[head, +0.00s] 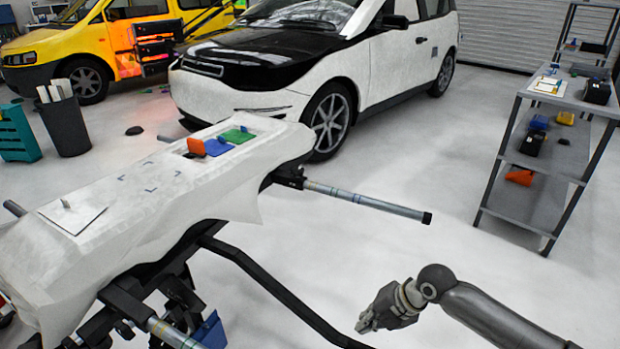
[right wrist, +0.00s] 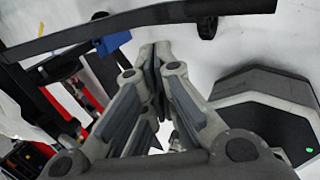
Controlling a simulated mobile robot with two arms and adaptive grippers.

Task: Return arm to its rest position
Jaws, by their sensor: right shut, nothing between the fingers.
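My right arm (head: 490,312) comes in from the lower right in the head view. My right gripper (head: 368,322) is held over the floor, to the right of the stand and clear of it. In the right wrist view its fingers (right wrist: 155,55) are together, with nothing between them. My left arm and left gripper are not in the head view.
A white-wrapped panel (head: 150,215) lies on a black stand with projecting bars (head: 370,202). Orange, blue (head: 218,146) and green squeegees rest on it. A grey shelf cart (head: 540,190) stands at right. A white car (head: 370,60) is behind. Open floor lies between.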

